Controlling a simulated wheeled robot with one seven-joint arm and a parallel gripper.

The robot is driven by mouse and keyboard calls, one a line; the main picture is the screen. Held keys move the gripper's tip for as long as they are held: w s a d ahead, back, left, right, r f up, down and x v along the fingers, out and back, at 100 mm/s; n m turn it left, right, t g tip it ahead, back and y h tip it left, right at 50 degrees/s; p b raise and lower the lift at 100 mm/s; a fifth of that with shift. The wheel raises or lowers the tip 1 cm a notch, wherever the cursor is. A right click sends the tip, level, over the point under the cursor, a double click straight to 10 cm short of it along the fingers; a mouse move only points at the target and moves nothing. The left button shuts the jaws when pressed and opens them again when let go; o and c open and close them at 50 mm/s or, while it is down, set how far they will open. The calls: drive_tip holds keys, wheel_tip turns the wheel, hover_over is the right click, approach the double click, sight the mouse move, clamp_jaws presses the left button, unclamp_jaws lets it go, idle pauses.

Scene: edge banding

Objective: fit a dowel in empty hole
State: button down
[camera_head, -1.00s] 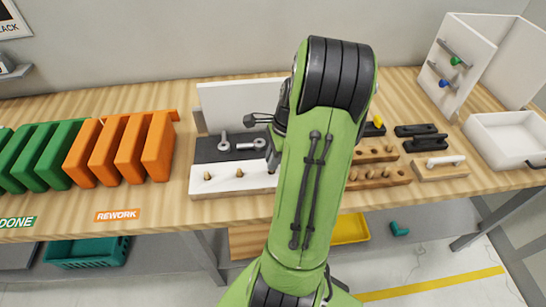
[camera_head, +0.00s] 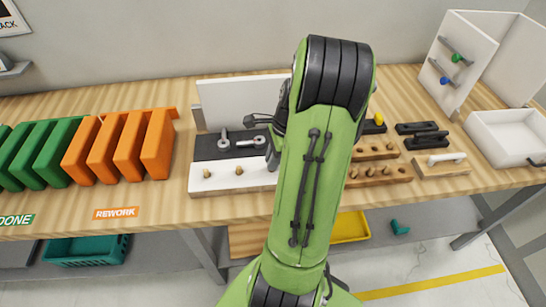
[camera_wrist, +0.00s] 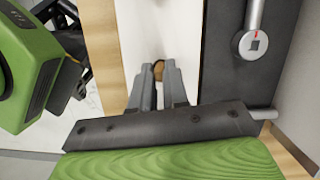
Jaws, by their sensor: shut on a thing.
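A white board (camera_head: 222,183) lies on the bench in the head view, left of my arm. Two wooden dowels, a left one (camera_head: 206,174) and a right one (camera_head: 239,170), stand up from it. The board's right part is hidden behind my arm, and I see no empty hole. In the wrist view my gripper (camera_wrist: 160,78) is over the white board (camera_wrist: 150,30), its fingers close together on a wooden dowel (camera_wrist: 158,69). Only a small part of this dowel shows at the fingertips. I cannot tell whether it touches the board.
A dark fixture plate (camera_head: 208,147) with metal clamps borders the board; one clamp (camera_wrist: 253,42) shows close by in the wrist view. Wooden blocks with holes (camera_head: 378,174) and dark handles (camera_head: 428,140) lie to the right. Orange racks (camera_head: 118,148) stand to the left.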

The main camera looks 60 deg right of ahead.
drive_tip(key=shift+f, duration=0.5)
idle(0.3)
drive_tip(key=c, duration=1.1)
unclamp_jaws()
drive_tip(key=shift+o, duration=0.2)
drive_tip(key=shift+r, duration=0.1)
wheel_tip(320, 180, up, 5)
drive_tip(key=p, duration=0.4)
drive_tip(key=shift+p, duration=0.4)
